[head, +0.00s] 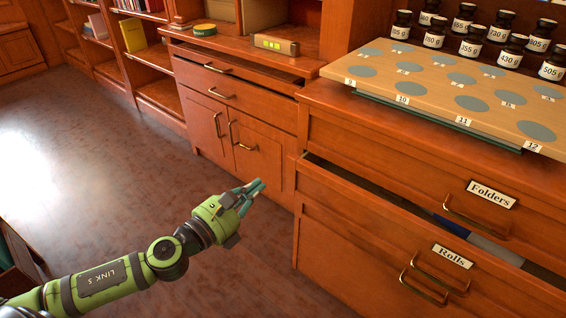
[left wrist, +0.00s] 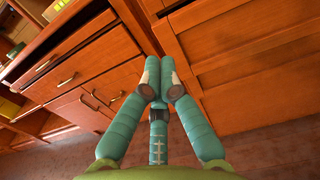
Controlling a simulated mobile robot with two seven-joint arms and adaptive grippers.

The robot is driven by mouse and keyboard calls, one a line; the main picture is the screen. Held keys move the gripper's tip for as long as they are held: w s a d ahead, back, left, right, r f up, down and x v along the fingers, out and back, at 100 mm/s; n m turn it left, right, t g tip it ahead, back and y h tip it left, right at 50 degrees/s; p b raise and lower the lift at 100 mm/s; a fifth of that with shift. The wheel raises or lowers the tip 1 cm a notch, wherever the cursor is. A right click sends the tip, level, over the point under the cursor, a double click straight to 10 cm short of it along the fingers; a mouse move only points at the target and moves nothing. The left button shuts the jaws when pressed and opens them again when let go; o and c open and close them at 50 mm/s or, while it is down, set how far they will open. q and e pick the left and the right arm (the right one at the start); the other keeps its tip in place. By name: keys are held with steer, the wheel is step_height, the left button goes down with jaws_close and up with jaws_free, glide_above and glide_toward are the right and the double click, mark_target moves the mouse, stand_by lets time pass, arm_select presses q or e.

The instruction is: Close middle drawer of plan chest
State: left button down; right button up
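The plan chest (head: 400,135) stands at the right in the head view. Below its drawer labelled Folders (head: 492,194), the drawer labelled Rolls (head: 453,256) stands out partway, with a dark gap along its top edge and blue and pale contents inside. Two brass handles show close together below the Rolls label; I cannot tell if both are on that drawer. My left gripper (head: 256,188) is left of the chest, apart from it, over the floor. In the left wrist view its teal fingers (left wrist: 160,85) meet at the tips with nothing visible between. My right gripper is out of view.
A wooden board (head: 440,85) with grey discs and several labelled bottles sits on the chest top. Left of it stands a cabinet (head: 262,145) with its top drawer slightly out. Open floor (head: 110,170) lies to the left, before a bookshelf.

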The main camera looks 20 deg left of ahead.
arm_select(q)
glide_toward(291, 159)
steer(key=w, duration=0.3)
steer(key=w+d, duration=0.2)
steer(key=shift+w+r, duration=0.15)
steer(key=shift+w, duration=0.25)
steer(key=shift+w+d, duration=0.15)
steer(key=shift+w, duration=0.35)
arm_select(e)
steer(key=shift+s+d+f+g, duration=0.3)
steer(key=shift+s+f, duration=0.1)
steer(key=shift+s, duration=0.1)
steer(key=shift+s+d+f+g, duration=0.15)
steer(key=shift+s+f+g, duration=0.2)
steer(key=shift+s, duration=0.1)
